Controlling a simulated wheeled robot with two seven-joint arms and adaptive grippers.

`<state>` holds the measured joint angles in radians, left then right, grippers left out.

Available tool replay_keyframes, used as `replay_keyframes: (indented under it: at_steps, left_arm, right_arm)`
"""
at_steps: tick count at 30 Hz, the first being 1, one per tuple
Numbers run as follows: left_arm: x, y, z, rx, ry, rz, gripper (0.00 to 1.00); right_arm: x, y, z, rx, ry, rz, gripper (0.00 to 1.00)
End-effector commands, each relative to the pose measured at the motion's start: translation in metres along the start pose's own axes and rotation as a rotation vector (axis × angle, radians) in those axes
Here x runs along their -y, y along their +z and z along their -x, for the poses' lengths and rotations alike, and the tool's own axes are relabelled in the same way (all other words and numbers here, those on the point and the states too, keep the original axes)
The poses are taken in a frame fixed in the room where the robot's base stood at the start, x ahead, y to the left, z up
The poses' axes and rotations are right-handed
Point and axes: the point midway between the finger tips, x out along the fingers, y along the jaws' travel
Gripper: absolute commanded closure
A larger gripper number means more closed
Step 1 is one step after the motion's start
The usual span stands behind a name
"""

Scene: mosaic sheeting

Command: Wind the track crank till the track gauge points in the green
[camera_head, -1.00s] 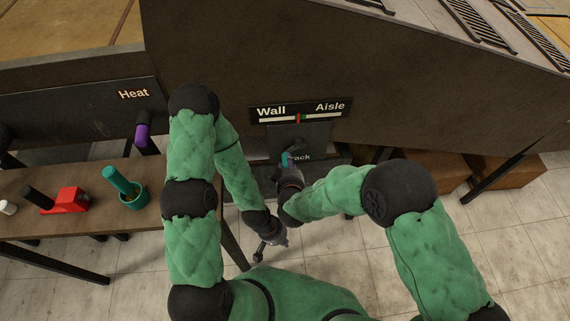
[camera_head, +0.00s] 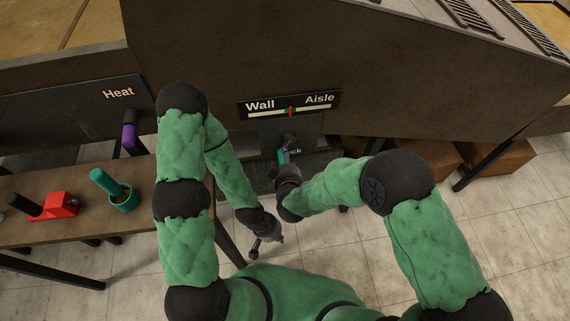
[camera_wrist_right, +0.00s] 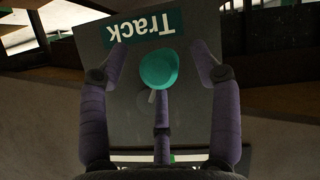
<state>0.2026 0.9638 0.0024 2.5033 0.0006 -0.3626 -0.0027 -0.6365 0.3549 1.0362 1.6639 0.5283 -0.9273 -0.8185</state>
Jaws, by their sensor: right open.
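The track gauge (camera_head: 312,109) is a dark strip marked Wall and Aisle, with a pale bar. Its red pointer (camera_head: 291,112) stands near mid-bar, at the small green patch; the exact overlap is too small to tell. Below it is the grey track panel (camera_head: 305,131). The crank's teal knob (camera_head: 283,157) also shows in the right wrist view (camera_wrist_right: 159,69), with the Track label behind it. My right gripper (camera_head: 286,168) is open, with its purple fingers (camera_wrist_right: 162,58) on either side of the knob, apart from it. My left gripper (camera_head: 265,247) hangs low, away from the crank; its opening is unclear.
At left, a brown table (camera_head: 60,232) carries a red block with a dark handle (camera_head: 60,205) and a teal cup with a teal handle (camera_head: 122,197). A purple-handled lever (camera_head: 129,135) sits by the Heat sign (camera_head: 118,93). Tiled floor lies open at lower right.

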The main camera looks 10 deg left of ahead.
Motion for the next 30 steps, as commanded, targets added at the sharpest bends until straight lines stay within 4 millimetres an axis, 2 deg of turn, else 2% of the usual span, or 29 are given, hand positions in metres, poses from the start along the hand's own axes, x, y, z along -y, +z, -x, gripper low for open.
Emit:
replay_keyframes:
  at_steps: [5,15,21,30]
  left_arm:
    - [0.0,0.0,0.0,0.0,0.0,0.0,1.0]
    - [0.0,0.0,0.0,0.0,0.0,0.0,1.0]
    - [0.0,0.0,0.0,0.0,0.0,0.0,1.0]
    - [0.0,0.0,0.0,0.0,0.0,0.0,1.0]
  right_arm:
    - [0.0,-0.001,0.014,-0.002,-0.001,0.0,0.36]
    - [0.001,-0.002,0.076,-0.003,-0.002,0.002,0.36]
    - [0.001,-0.001,0.106,-0.002,-0.002,0.001,0.36]
    - [0.0,0.001,0.12,0.001,0.0,0.0,0.36]
